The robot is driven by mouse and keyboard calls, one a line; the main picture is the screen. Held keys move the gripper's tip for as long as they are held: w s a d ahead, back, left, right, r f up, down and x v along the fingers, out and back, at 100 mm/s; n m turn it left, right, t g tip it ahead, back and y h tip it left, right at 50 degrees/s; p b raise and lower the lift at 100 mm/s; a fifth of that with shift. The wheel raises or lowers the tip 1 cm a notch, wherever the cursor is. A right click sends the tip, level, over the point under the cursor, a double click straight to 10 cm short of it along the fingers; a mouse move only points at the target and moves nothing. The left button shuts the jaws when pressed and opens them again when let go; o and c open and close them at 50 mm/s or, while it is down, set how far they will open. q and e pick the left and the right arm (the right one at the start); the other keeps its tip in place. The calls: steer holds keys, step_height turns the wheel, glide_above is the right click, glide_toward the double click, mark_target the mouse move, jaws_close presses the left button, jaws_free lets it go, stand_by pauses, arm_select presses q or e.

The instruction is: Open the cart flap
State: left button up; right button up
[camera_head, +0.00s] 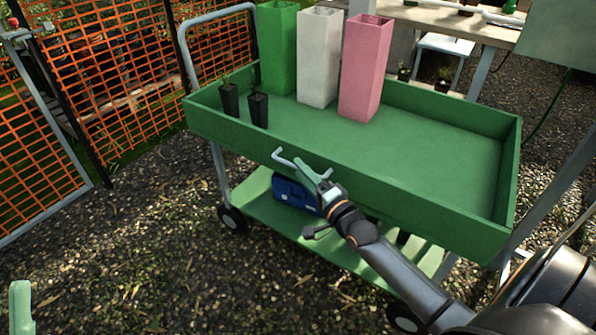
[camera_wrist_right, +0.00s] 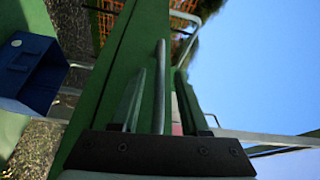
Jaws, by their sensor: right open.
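The green cart's long front side panel, the flap (camera_head: 420,197), stands upright along the near edge of the upper tray. A light grey bar handle (camera_head: 287,160) sticks out from this panel. My right gripper (camera_head: 312,172) is at the handle, its green fingers partly hiding it. In the right wrist view my right gripper (camera_wrist_right: 160,74) is open, and the handle bar (camera_wrist_right: 161,52) runs between its two fingers. I cannot tell whether either finger touches the bar. A green fingertip of my left gripper (camera_head: 20,308) shows at the lower left, away from the cart.
Green, white and pink tall containers (camera_head: 365,70) and two small black pots (camera_head: 258,108) stand in the tray. A blue box (camera_head: 293,193) sits on the lower shelf, also in the wrist view (camera_wrist_right: 30,70). Orange fencing (camera_head: 110,80) is at left. Gravel in front is clear.

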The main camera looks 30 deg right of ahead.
steer(key=shift+w, duration=1.1)
steer(key=shift+c, duration=0.3)
jaws_close()
stand_by(0.4)
